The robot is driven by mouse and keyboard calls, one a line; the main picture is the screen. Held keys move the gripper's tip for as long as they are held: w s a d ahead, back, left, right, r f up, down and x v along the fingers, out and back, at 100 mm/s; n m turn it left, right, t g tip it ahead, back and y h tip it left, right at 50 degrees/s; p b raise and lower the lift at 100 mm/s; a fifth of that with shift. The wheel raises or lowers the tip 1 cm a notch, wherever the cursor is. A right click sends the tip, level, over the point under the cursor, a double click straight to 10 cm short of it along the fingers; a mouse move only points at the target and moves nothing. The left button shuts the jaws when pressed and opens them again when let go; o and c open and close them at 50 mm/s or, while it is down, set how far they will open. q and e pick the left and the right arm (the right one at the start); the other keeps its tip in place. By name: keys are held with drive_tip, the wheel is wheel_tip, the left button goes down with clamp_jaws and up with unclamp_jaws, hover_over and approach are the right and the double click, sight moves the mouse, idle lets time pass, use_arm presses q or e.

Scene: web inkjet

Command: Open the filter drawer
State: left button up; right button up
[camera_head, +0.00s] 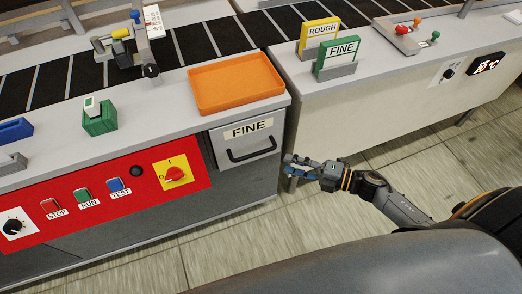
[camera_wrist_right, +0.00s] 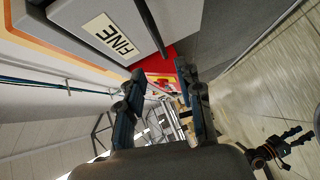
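The filter drawer (camera_head: 268,137) is a grey front with a FINE label and a black bar handle (camera_head: 251,153), at the right end of the machine. It looks shut, though a dark gap shows along its left edge. The label (camera_wrist_right: 108,35) and drawer front also show at the upper left in the right wrist view. My right gripper (camera_head: 289,167) is just right of the drawer, apart from the handle. Its blue-tipped fingers (camera_wrist_right: 162,76) are spread with nothing between them. What seems to be my left gripper (camera_wrist_right: 295,137) is small at the lower right of the wrist view; its opening is unclear.
An orange tray (camera_head: 235,83) sits on top above the drawer. A red panel (camera_head: 110,195) with buttons and a yellow switch (camera_head: 177,173) is left of it. A second counter (camera_head: 370,120) holds ROUGH and FINE cards. The tiled floor (camera_head: 235,240) in front is clear.

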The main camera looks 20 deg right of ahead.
approach(254, 154)
drive_tip(key=f+x, duration=0.1)
drive_tip(key=x, duration=0.2)
drive_tip(key=b+x, duration=0.2)
drive_tip(key=x, duration=0.5)
drive_tip(key=shift+w+d+r, duration=0.1)
drive_tip(key=shift+w, duration=0.05)
drive_tip(key=shift+c, duration=0.5)
use_arm(q)
wheel_tip(254, 154, down, 2)
drive_tip(key=shift+s+a, duration=0.15)
use_arm(e)
clamp_jaws()
